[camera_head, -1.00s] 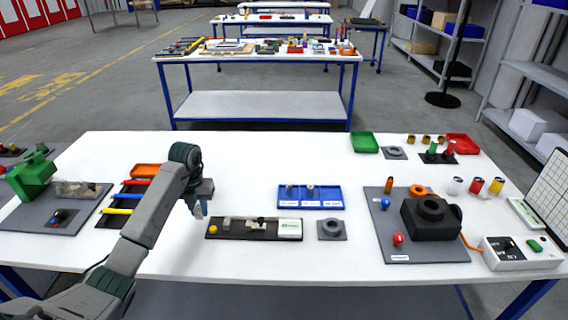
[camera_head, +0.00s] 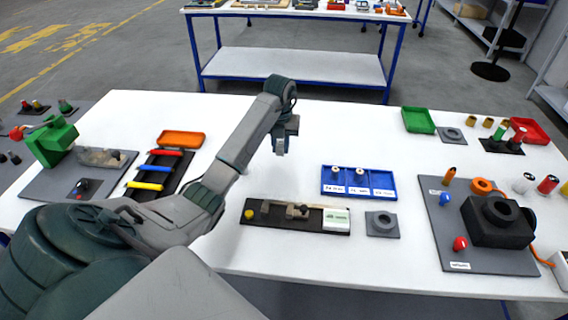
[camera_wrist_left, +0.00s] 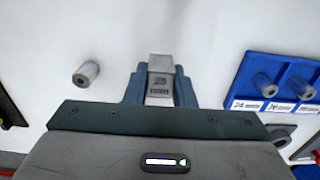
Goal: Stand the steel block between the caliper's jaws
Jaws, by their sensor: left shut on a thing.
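My left gripper (camera_head: 286,146) is above the table, on the far side of the caliper board. In the left wrist view its two fingers (camera_wrist_left: 160,84) are shut on the small steel block (camera_wrist_left: 160,66), which has dark markings on its face. The block is too small to make out in the head view. The caliper (camera_head: 296,211) lies on a black board (camera_head: 270,225) near the table's front, with a yellow knob at its left end and a white display at its right. The gap between its jaws is hard to make out. My right gripper is not in view.
A blue tray (camera_head: 358,190) with small metal cylinders stands right of the gripper. A loose grey cylinder (camera_wrist_left: 86,74) is on the table in the wrist view. A grey ring block (camera_head: 382,223) is right of the caliper board. A rack of coloured bars (camera_head: 152,176) stands left.

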